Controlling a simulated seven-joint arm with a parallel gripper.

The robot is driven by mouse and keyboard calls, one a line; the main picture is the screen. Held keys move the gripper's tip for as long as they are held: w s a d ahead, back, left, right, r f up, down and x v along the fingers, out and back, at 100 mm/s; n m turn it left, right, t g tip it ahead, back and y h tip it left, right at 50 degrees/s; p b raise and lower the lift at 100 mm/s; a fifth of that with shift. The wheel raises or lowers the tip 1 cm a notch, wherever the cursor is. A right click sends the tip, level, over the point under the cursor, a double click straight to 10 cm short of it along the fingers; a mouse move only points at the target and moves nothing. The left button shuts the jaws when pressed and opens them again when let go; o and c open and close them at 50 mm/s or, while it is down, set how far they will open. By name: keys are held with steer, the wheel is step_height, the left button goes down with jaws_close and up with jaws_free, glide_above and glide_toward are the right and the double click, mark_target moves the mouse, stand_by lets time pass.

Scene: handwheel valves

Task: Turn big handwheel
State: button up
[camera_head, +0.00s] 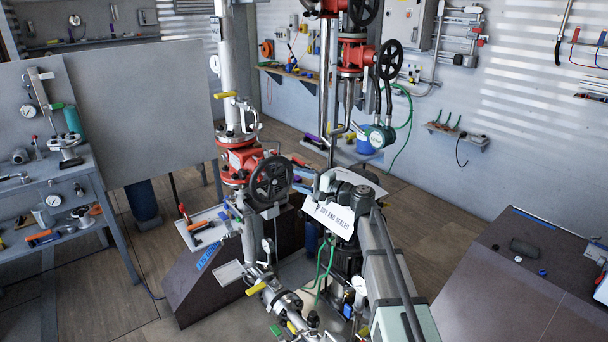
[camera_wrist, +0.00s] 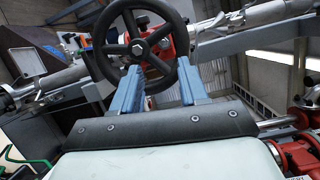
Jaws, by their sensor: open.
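The big handwheel (camera_head: 270,183) is black and spoked. It is on the red valve body on the left pipe, facing the camera in the head view. In the wrist view the handwheel (camera_wrist: 138,47) fills the upper middle, its lower rim by my fingers. My gripper (camera_head: 298,178) reaches in from the right, at the wheel's right side in the head view. In the wrist view my gripper (camera_wrist: 161,82) is open, its two blue-grey fingers spread apart near the lower rim. I cannot tell whether the rim is between them or touching either one.
Two other black handwheels, one upper right (camera_head: 390,60) and one at the top (camera_head: 364,9), sit on the middle pipe. A red valve body (camera_head: 240,162) is behind the big wheel. A tray with tools (camera_head: 205,228) stands left. A dark bench (camera_head: 520,270) is at right.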

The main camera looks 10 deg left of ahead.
mark_target(279, 162)
steer(key=shift+w+a+r+m+t, duration=0.25)
steer(key=shift+w+a+r+m, duration=0.2)
steer(key=shift+w+a, duration=0.6)
steer(key=shift+w+a+r+m+t, duration=0.4)
steer(key=shift+w+a, duration=0.35)
steer(key=shift+a, duration=0.65)
steer(key=shift+w+a+r+m+t, duration=0.15)
steer(key=shift+w+a+r+m, duration=0.35)
steer(key=shift+w+a, duration=0.55)
steer(key=shift+s+a, duration=0.1)
steer(key=shift+a, duration=0.15)
steer(key=shift+c, duration=0.3)
jaws_close()
